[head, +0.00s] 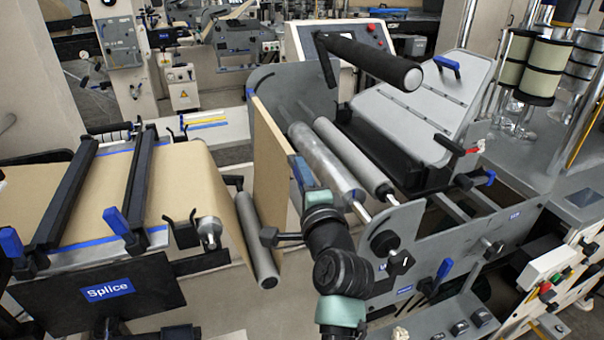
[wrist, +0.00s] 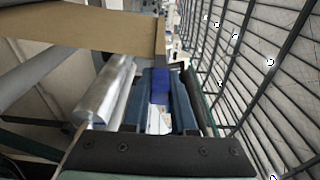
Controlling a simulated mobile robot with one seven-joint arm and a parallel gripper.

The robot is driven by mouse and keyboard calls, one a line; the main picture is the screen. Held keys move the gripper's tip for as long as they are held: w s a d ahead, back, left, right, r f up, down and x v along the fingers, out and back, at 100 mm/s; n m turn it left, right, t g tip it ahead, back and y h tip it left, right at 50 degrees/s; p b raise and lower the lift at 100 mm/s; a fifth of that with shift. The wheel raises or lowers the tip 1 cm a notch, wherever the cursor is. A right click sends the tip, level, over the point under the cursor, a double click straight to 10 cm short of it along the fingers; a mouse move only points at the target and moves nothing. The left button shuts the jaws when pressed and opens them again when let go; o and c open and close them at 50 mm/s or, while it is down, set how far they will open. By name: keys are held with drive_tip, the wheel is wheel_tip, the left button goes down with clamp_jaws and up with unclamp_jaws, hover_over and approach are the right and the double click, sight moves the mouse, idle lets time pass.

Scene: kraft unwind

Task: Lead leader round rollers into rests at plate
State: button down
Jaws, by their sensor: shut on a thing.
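The brown kraft leader (head: 272,165) hangs as an upright sheet between the splice plate and the machine frame; its far part also shows in the wrist view (wrist: 85,35). In the wrist view my gripper (wrist: 161,88) is shut on a blue piece at the leader's end. The sheet's lower part meets a grey roller (head: 257,240). Brown web covers the splice plate (head: 85,290), marked "Splice", at left. Black hooked rests (head: 183,230) stand by the plate. Exactly how the web passes round the roller is partly hidden.
Two silver rollers (head: 325,160) (head: 352,155) lie close right of my gripper. Two black clamp bars (head: 140,185) (head: 65,195) with blue handles cross the plate. A black padded bar (head: 370,62) overhangs the frame. A grey side plate (head: 430,235) stands at right.

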drive_tip(key=r+p, duration=0.2)
drive_tip(key=d+r+p, duration=0.1)
drive_tip(key=r, duration=0.2)
drive_tip(key=shift+w+d+p, duration=0.1)
drive_tip(key=shift+w+p, duration=0.05)
drive_tip(key=shift+p, duration=0.25)
drive_tip(key=w+d+b, duration=0.3)
drive_tip(key=d+b, duration=0.4)
drive_tip(key=d, duration=0.5)
drive_tip(key=w+d+b, duration=0.4)
drive_tip(key=d+b, duration=0.4)
drive_tip(key=d, duration=0.4)
drive_tip(key=shift+d, duration=0.4)
